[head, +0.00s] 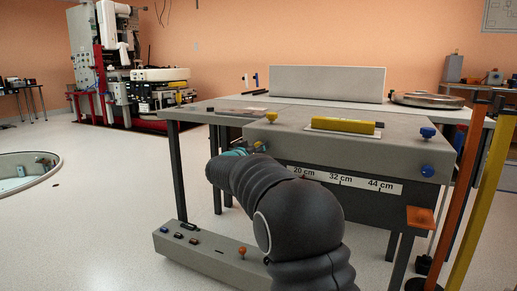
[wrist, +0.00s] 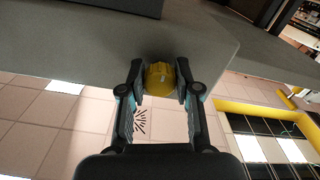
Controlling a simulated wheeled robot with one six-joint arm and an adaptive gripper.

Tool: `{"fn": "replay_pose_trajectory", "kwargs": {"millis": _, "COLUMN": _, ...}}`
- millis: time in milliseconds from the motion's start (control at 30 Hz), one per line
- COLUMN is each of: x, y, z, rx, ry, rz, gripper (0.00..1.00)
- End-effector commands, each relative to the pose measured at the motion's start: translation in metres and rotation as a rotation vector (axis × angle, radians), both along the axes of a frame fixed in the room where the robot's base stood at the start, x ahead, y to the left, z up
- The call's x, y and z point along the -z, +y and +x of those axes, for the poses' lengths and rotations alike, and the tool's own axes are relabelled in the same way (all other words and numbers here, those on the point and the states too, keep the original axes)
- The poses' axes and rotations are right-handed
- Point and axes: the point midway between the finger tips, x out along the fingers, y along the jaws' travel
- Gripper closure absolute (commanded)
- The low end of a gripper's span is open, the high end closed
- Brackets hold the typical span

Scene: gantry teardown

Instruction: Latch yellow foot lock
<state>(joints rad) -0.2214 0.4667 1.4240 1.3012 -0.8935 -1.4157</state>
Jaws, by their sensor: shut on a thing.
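A round yellow knob (wrist: 159,79) sits between the two fingers of my gripper (wrist: 160,84) in the wrist view, at the edge of a grey surface. My gripper is shut on it, with one finger on each side. In the head view my gripper (head: 241,151) is at the front left corner of the grey table, and a bit of the yellow knob (head: 259,146) shows at its tip. Another yellow knob (head: 271,117) stands on the tabletop just above. My dark arm hides part of the table front. Whether the lock is latched cannot be told.
Two blue knobs (head: 428,171) are at the table's right end. A yellow block (head: 343,125) lies on the grey tabletop (head: 390,148). A scale strip (head: 345,181) runs along the front. A grey control box (head: 205,248) is on the floor; orange and yellow posts (head: 490,195) stand right.

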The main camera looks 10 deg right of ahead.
Motion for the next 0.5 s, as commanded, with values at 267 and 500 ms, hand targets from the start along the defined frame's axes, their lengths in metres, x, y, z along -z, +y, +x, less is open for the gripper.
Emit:
{"fn": "replay_pose_trajectory", "kwargs": {"millis": 267, "x": -0.0013, "y": -0.0001, "z": -0.0001, "rx": 0.0, "ry": -0.035, "rz": 0.049, "gripper": 1.0}}
{"fn": "replay_pose_trajectory", "kwargs": {"millis": 500, "x": -0.0024, "y": 0.0, "z": 0.0, "rx": 0.0, "ry": -0.13, "rz": 0.181, "gripper": 1.0}}
